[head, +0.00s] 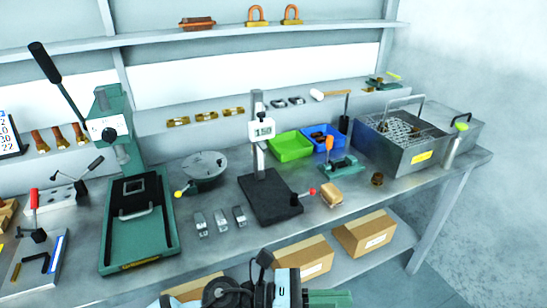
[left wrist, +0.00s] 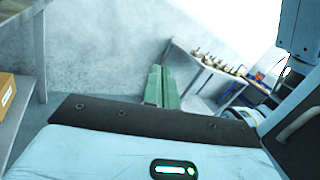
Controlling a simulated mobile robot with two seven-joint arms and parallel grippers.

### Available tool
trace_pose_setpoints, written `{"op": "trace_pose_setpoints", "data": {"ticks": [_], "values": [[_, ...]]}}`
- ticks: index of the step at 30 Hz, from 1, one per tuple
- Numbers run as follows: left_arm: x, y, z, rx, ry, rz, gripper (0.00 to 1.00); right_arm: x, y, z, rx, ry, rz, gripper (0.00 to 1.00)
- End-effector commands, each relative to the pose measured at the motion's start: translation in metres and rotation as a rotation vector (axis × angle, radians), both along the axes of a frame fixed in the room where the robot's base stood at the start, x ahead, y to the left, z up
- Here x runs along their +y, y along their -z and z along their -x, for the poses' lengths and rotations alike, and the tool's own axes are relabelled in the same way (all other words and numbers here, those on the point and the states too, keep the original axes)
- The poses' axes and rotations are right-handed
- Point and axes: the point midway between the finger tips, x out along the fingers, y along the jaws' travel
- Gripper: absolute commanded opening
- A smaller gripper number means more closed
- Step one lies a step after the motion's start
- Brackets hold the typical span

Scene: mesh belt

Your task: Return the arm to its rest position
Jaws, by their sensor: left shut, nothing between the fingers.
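My left gripper (head: 328,298) shows at the bottom edge of the head view, with green fingers pointing right, below the workbench's front edge. In the left wrist view its two green fingers (left wrist: 161,88) lie side by side, shut, with nothing between them. Part of my left arm (head: 245,290) shows beside it in the head view, cut off by the frame. The gripper is apart from the bench and touches nothing that I can see. My right gripper is not in view.
The metal workbench (head: 335,222) carries a black-based stand (head: 270,197), a green press (head: 140,225), green (head: 290,146) and blue bins, and a steel mesh-basket tank (head: 400,150). Cardboard boxes (head: 365,233) sit on the lower shelf near my arm. Floor at the right is clear.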

Motion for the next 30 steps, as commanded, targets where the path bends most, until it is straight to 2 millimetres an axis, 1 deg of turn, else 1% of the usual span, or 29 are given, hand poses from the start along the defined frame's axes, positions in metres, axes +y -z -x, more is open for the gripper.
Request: {"op": "trace_pose_setpoints", "data": {"ticks": [1, 4, 8, 9, 11, 12, 14, 16, 17, 18, 20, 21, 23, 24, 26, 27, 28, 29, 30], "values": [[0.004, 0.000, -0.002, 0.149, -0.054, 0.065, 0.00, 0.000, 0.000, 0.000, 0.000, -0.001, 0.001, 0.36], [0.019, 0.000, -0.014, 0.452, -0.161, 0.198, 0.00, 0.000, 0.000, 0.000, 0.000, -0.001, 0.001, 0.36], [0.049, 0.018, -0.030, 0.844, -0.293, 0.375, 0.00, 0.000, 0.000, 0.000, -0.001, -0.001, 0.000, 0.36], [0.060, 0.027, -0.034, 0.965, -0.335, 0.431, 0.00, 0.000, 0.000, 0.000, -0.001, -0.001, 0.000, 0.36], [0.079, 0.043, -0.038, 1.142, -0.395, 0.518, 0.00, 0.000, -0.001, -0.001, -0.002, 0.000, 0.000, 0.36], [0.092, 0.056, -0.039, 1.261, -0.435, 0.579, 0.00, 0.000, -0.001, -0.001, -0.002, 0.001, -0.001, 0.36], [0.112, 0.077, -0.038, 1.435, -0.494, 0.672, 0.00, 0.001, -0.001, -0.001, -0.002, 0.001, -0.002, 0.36], [0.138, 0.106, -0.032, 1.630, -0.566, 0.787, 0.00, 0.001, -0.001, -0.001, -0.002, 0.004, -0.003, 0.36], [0.149, 0.118, -0.028, 1.711, -0.596, 0.839, 0.00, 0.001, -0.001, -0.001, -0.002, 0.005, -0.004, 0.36], [0.164, 0.136, -0.021, 1.821, -0.638, 0.911, 0.00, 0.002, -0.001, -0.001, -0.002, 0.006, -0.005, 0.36], [0.186, 0.163, -0.006, 1.976, -0.703, 1.023, 0.00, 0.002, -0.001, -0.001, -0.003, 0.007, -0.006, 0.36], [0.201, 0.181, 0.006, 2.075, -0.745, 1.103, 0.00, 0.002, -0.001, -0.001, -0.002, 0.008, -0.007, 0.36], [0.222, 0.206, 0.027, 2.211, -0.809, 1.227, 0.00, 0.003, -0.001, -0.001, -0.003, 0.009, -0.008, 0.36], [0.236, 0.222, 0.043, 2.293, -0.851, 1.308, 0.00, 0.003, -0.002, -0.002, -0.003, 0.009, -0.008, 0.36], [0.254, 0.243, 0.067, 2.400, -0.910, 1.431, 0.00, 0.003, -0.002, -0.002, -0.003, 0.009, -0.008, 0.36], [0.264, 0.254, 0.083, 2.458, -0.944, 1.509, 0.00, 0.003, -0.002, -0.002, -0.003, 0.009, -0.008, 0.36], [0.272, 0.262, 0.095, 2.498, -0.969, 1.567, 0.00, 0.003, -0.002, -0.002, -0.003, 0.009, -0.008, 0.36], [0.278, 0.269, 0.106, -2.494, 0.979, -1.596, 0.00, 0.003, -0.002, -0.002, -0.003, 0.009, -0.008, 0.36], [0.286, 0.277, 0.120, -2.419, 0.962, -1.585, 0.00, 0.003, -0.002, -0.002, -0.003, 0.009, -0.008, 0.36]]}}
